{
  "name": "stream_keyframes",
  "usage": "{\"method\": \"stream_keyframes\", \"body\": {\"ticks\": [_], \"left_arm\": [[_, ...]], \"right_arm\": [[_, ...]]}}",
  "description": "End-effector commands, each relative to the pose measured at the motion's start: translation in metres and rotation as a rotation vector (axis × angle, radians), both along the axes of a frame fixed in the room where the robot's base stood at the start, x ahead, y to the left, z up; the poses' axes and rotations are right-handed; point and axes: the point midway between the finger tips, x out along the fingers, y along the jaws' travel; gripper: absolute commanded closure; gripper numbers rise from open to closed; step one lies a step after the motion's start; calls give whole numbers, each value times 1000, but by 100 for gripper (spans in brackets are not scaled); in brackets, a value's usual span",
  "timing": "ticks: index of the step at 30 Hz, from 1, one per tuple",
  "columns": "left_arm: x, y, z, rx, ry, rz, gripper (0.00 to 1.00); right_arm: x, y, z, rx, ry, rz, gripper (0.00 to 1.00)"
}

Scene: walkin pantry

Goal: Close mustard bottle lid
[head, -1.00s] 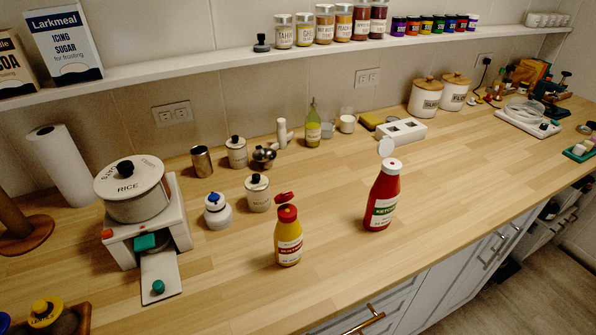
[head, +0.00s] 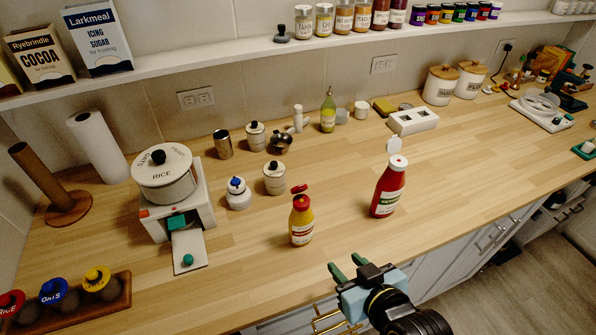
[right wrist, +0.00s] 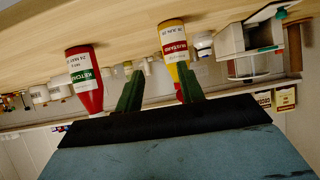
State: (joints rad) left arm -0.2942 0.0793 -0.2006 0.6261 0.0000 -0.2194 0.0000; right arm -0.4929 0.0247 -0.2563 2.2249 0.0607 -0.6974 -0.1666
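The yellow mustard bottle (head: 301,222) stands upright on the wooden counter. Its red lid (head: 300,188) is tipped open above the red cap. A red ketchup bottle (head: 387,190) with an open white lid (head: 394,146) stands to its right. My right gripper (head: 347,266) is open and empty, in front of and below the mustard bottle in the head view. In the upside-down right wrist view, its green fingers (right wrist: 160,82) are apart, with the mustard bottle (right wrist: 174,42) beyond one finger, which hides its cap end. My left gripper is out of view.
A rice canister (head: 162,184) on a white stand, a white jar with a blue top (head: 238,197) and a sugar jar (head: 274,180) stand left of the mustard. The counter (head: 345,225) between mustard and ketchup is clear. A shelf (head: 240,55) runs above.

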Motion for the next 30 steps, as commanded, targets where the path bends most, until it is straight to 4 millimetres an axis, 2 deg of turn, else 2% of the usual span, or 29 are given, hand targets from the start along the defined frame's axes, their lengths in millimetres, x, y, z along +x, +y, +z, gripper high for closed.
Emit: {"method": "stream_keyframes", "body": {"ticks": [6, 12, 20, 30], "left_arm": [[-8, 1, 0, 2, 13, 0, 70], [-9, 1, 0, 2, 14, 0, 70], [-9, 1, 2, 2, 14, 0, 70], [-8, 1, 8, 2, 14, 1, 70]], "right_arm": [[23, 27, 42, 81, -257, 5, 62], [34, 43, 69, 135, -439, -12, 62], [48, 50, 78, 153, -501, -22, 62], [111, 70, 79, 153, -499, -21, 62]]}}
